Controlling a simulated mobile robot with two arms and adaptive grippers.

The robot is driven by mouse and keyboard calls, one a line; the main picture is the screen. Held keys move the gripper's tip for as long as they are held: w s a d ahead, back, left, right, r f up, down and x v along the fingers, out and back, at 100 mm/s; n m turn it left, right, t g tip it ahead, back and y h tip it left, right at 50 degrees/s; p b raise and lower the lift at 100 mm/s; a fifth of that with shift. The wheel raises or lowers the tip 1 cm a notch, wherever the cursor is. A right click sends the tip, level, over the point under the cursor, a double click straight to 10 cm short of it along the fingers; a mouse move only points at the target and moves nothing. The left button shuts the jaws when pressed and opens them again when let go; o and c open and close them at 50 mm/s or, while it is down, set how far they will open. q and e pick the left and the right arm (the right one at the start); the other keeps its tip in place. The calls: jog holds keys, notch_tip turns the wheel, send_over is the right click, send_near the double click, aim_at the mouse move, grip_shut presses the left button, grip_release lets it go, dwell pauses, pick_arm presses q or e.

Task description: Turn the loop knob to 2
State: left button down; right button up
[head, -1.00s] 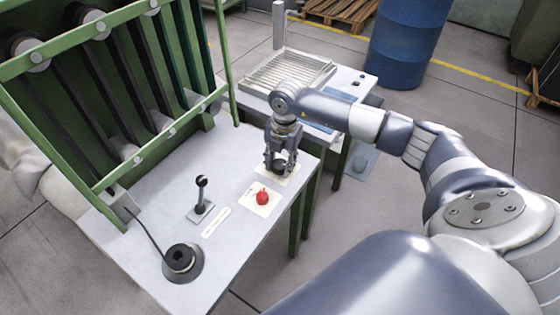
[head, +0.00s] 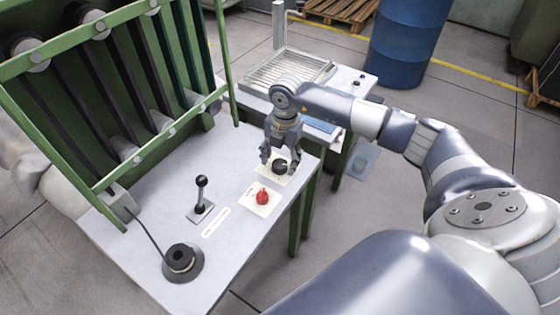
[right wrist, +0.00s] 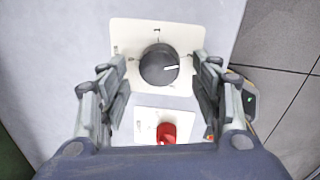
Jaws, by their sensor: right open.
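The loop knob seems to be the black round knob (right wrist: 158,65) on a white plate (right wrist: 130,35) in the right wrist view. Its white pointer line points right. Small marks stand around it on the plate, too small to read surely. In the head view the black knob (head: 280,167) shows near the table's right edge. My right gripper (head: 279,156) is open and points down at the knob. In the right wrist view its fingers (right wrist: 160,82) stand apart, left and right of the knob, with visible gaps. My left gripper is not in view.
A red knob (head: 263,197) on its own plate sits close in front. A black lever (head: 201,195) and a round black device (head: 181,259) stand further left. A green rack (head: 75,165) rises at the back left. A second table with a ribbed tray (head: 290,68) stands behind.

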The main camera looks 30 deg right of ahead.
aim_at(283, 166)
notch_tip(283, 166, up, 11)
jog(key=shift+s+d+f, duration=0.2)
jog(key=shift+s, duration=0.15)
jog(key=shift+f, duration=0.1)
dwell(0.3)
